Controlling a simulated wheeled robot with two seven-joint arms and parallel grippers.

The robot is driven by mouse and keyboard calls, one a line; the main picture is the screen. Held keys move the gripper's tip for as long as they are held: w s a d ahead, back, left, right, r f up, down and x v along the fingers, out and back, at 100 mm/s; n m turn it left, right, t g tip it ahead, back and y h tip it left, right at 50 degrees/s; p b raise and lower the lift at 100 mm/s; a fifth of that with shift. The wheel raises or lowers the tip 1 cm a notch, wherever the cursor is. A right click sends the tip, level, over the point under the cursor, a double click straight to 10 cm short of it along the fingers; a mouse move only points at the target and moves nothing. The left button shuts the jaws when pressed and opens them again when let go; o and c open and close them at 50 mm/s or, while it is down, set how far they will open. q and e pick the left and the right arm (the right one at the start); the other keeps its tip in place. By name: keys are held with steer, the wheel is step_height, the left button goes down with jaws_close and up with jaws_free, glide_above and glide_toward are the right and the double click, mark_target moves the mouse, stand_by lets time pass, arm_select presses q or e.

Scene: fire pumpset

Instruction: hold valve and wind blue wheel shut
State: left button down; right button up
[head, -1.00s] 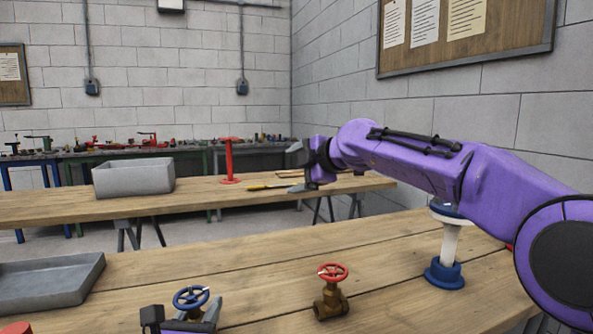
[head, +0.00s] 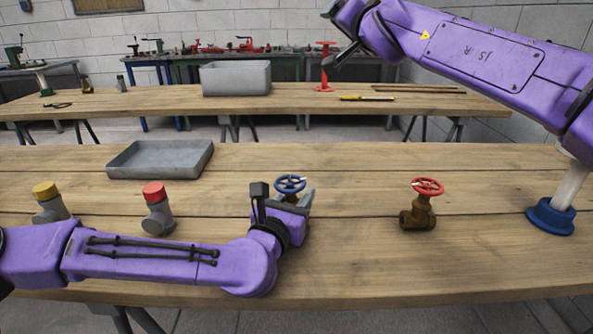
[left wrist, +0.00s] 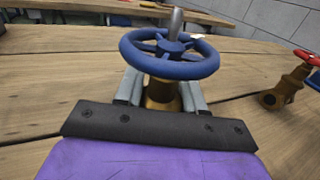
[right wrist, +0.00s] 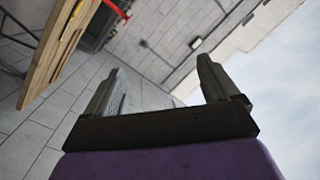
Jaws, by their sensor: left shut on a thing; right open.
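The valve with the blue wheel (head: 290,184) stands upright on the near bench, right of centre-left. In the left wrist view its blue wheel (left wrist: 170,53) sits above a brass body (left wrist: 162,95). My left gripper (head: 302,203) comes in low from the left and is shut on the brass body under the wheel; its fingers (left wrist: 162,92) lie on either side. My right gripper (right wrist: 157,90) is open and empty, raised high at the upper right of the head view. The wheel is free of any gripper.
A brass valve with a red wheel (head: 428,187) stands to the right, and a blue-based post (head: 550,216) beyond it. Red-capped (head: 157,208) and yellow-capped (head: 47,203) fittings and a grey tray (head: 112,170) are at the left. Bench between the two valves is clear.

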steer(key=s+a+f+m+g+h, duration=0.1)
steer(key=s+f+m+g, duration=0.3)
steer(key=m, duration=0.4)
steer(key=m+g+y, duration=0.2)
steer(key=m+g, duration=0.8)
steer(key=g, duration=0.1)
glide_toward(291, 179)
steer(key=x, duration=0.8)
steer(key=shift+w+f, duration=0.1)
steer(key=shift+f, duration=0.05)
steer(key=c, duration=1.1)
